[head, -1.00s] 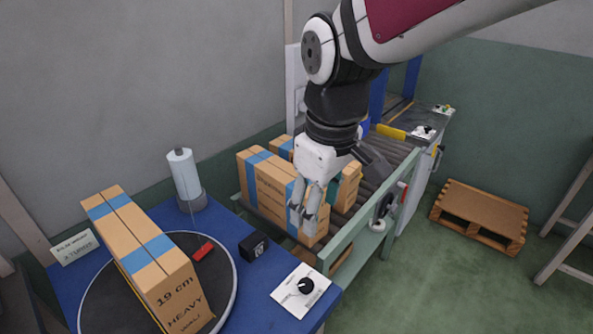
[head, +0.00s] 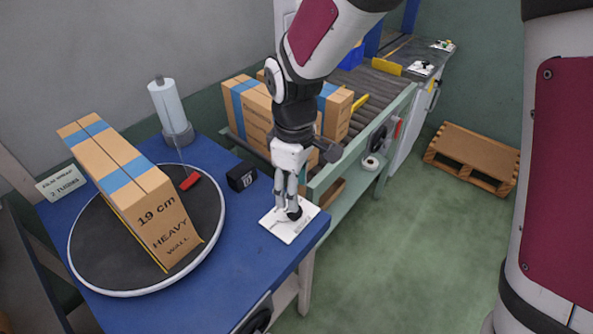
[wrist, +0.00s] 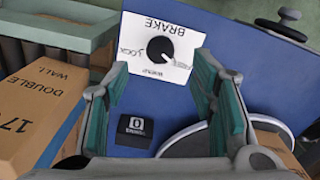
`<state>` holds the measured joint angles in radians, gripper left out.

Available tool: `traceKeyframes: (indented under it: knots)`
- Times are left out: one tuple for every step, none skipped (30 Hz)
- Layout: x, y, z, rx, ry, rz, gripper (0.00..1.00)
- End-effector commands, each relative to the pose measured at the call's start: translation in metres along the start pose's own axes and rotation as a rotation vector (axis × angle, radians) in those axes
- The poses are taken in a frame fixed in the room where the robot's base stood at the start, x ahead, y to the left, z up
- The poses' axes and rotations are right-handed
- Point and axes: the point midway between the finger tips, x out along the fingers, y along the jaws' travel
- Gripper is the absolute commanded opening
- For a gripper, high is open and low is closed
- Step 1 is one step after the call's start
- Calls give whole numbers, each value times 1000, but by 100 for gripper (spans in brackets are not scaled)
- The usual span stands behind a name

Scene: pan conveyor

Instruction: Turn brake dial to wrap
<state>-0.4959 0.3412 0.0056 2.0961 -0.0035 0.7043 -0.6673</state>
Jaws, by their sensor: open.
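The brake dial (head: 294,213) is a round black knob on a white plate (head: 285,228) at the blue table's front right corner. In the wrist view the dial (wrist: 160,50) shows whole, with the words BRAKE, LOCK, FREE and WRAP around it. Its small white mark seems to point towards FREE. My gripper (head: 288,204) points down over the plate and partly hides the dial in the head view. In the wrist view my gripper (wrist: 162,68) is open and empty, its fingers on either side of the dial.
A tall carton (head: 150,205) stands on the round turntable (head: 100,268). A black counter box (head: 241,177) sits behind the plate, and a film roll (head: 167,106) stands further back. Cartons (head: 250,105) on the roller conveyor (head: 370,85) are close behind my arm. A pallet (head: 470,155) lies on the floor.

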Motion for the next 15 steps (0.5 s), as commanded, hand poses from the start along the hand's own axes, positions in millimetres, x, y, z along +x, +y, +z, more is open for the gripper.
traceKeyframes:
  knots:
    - [12,0,1,-1,-4,-3,51]
    - [18,-1,0,-1,-4,-2,51]
    - [25,0,0,-1,-3,-3,51]
    - [30,-1,0,-1,-4,-3,51]
    - [35,-1,0,-1,-3,-3,51]
    - [41,-1,0,0,-3,-2,51]
    - [45,-1,0,0,-3,-3,51]
    - [49,0,0,1,-2,-2,51]
    - [53,0,0,1,-1,-2,51]
    - [56,0,0,1,-1,-2,51]
    - [58,0,0,2,-1,-1,51]
    - [61,0,0,2,-1,-1,51]
    - [63,0,0,2,0,-1,51]
    - [64,0,0,2,0,0,51]
    - [65,0,0,2,0,0,51]
